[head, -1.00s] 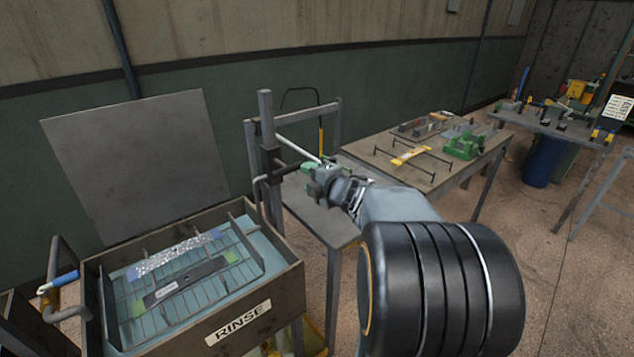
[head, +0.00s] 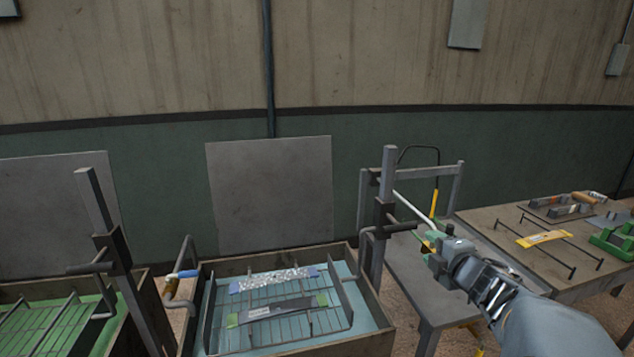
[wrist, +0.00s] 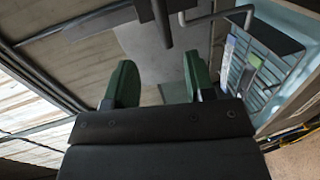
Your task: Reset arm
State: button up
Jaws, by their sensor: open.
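My gripper (head: 432,240) is in the air right of the rinse tank (head: 372,300), beside the dark post with a bracket, above the grey side table. In the wrist view my gripper (wrist: 157,88) shows two green fingers spread apart with nothing between them. My grey arm (head: 540,325) reaches in from the lower right.
The rinse tank holds a wire rack (head: 345,310) with a speckled strip (head: 275,280) and a dark strip (head: 280,308) over blue liquid. A green-liquid tank (head: 60,325) stands at left. The dark post (head: 378,250) is close to my gripper. A workbench (head: 510,265) carries a yellow-handled tool (head: 543,238).

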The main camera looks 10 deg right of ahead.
jog(key=s+d+f+m+g+h, duration=0.35)
jog(key=d+m+h, duration=0.35)
jog(key=m, duration=0.3)
jog(key=s+a+f+m+g, duration=0.2)
jog(key=s+f+m+g, duration=0.15)
jog(key=m, duration=0.25)
jog(key=s+a+m+g+y, duration=0.1)
jog(key=s+a, duration=0.3)
jog(key=a, duration=0.6)
jog(key=s+a+f+m+g+y, duration=0.1)
jog(key=s+a+g+y, duration=0.2)
jog(key=a, duration=0.8)
jog(key=s+y, duration=0.1)
jog(key=s, duration=0.1)
jog(key=shift+s+a+f+m+y, duration=0.2)
jog(key=shift+s+m+y, duration=0.1)
